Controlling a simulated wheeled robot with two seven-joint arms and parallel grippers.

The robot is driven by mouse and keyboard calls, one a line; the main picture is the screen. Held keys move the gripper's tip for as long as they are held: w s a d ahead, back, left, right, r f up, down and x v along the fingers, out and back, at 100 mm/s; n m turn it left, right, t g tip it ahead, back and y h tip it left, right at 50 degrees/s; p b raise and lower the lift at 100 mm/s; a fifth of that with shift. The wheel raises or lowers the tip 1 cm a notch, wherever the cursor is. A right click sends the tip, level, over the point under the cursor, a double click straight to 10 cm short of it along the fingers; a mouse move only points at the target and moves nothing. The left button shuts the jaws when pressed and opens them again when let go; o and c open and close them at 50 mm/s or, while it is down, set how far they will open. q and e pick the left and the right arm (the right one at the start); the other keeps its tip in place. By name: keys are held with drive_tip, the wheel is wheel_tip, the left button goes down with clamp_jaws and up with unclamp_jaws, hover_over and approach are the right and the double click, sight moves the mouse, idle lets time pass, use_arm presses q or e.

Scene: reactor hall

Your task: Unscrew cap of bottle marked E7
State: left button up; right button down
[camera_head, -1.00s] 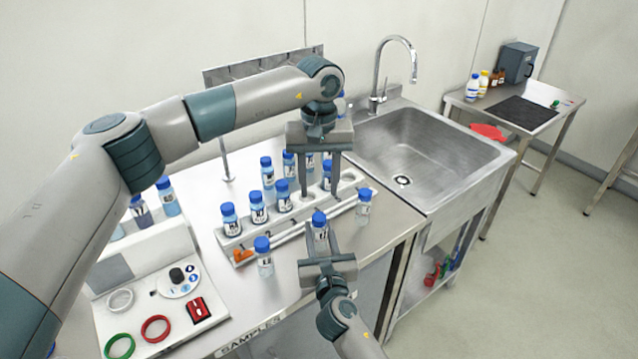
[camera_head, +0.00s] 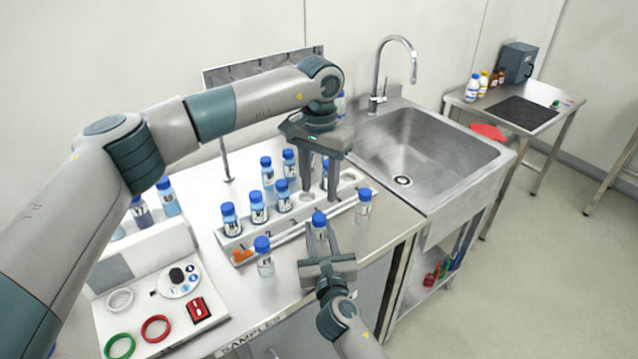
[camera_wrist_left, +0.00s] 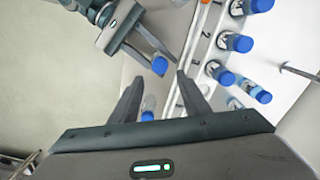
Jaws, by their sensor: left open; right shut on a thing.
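My right gripper (camera_head: 328,258) is shut on a small clear bottle (camera_head: 320,233) with a blue cap (camera_head: 319,217), held upright in front of the white rack (camera_head: 225,240). Its label is partly hidden and I cannot read E7 on it. My left gripper (camera_head: 320,194) is open and empty, pointing down over the rack behind the held bottle. In the left wrist view the held bottle's blue cap (camera_wrist_left: 159,65) shows just beyond the left fingertips, apart from them, with my right gripper (camera_wrist_left: 140,42) beside it.
Several blue-capped bottles stand in the rack; one bottle (camera_head: 264,257) stands in front of it at left, another (camera_head: 363,206) at right. A sink (camera_head: 425,150) lies to the right. A panel with coloured rings (camera_head: 155,328) is at front left.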

sight(319, 216)
use_arm(q)
drive_tip(key=shift+f, duration=4)
